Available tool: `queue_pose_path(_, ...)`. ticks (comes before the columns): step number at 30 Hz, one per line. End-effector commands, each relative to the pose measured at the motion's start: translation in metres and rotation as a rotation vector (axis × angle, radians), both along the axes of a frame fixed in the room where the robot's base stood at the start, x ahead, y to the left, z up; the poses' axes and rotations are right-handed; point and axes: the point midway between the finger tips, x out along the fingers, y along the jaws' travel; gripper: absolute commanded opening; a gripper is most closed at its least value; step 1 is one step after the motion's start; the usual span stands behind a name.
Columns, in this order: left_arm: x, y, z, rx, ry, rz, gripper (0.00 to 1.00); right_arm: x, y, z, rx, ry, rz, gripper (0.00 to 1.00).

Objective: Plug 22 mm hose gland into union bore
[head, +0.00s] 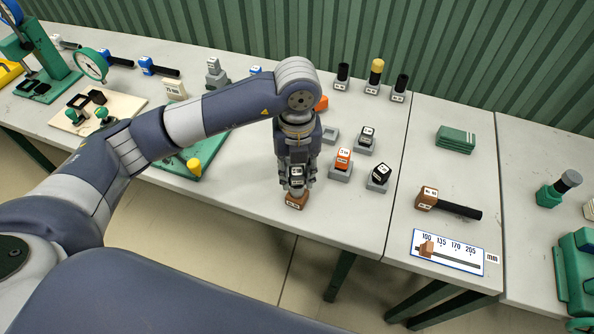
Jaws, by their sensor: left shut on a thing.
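My left gripper (297,188) points straight down near the front of the middle table. It is shut on a small brown block with a white label (297,201), which shows just below the fingertips. I cannot tell whether the block touches the table. Another brown labelled block (427,197) with a black hose stub lies on the right table. The size marks on the labels are too small to read, so I cannot tell which piece is the 22 mm gland or the union. My right gripper is not in view.
Right of the gripper stand grey holders with an orange block (344,157) and black blocks (379,174); one grey holder (330,134) looks empty. A scale plate (448,252) and green pads (455,139) lie on the right table. Upright hoses (376,76) stand at the back.

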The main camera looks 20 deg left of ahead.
Motion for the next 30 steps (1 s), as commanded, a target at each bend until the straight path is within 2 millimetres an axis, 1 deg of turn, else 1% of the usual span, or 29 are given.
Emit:
queue_pose_path(13,0.0000,0.0000,0.0002,0.000,0.000,0.000,0.05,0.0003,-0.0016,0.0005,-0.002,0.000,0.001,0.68)
queue_pose_path(14,0.0000,0.0000,0.0002,0.000,0.000,0.000,0.38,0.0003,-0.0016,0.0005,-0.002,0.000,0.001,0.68)
queue_pose_path(15,0.0000,0.0000,0.0002,0.000,0.000,0.000,0.47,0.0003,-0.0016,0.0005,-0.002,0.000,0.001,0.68)
queue_pose_path(16,0.0000,0.0000,0.0002,0.000,0.000,0.000,0.54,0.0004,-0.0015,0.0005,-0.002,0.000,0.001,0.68)
queue_pose_path(23,0.0000,0.0000,0.0001,0.000,0.000,0.000,0.55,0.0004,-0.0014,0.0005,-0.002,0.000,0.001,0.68)
queue_pose_path(24,-0.0002,0.0000,-0.0001,0.000,0.001,0.000,0.57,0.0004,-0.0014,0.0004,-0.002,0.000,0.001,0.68)
queue_pose_path(25,-0.0002,0.0000,-0.0001,0.000,0.001,0.000,0.62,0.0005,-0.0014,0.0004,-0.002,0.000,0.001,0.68)
queue_pose_path(30,-0.0002,0.0000,-0.0001,0.000,0.001,0.000,0.62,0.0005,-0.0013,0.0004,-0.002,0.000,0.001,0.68)
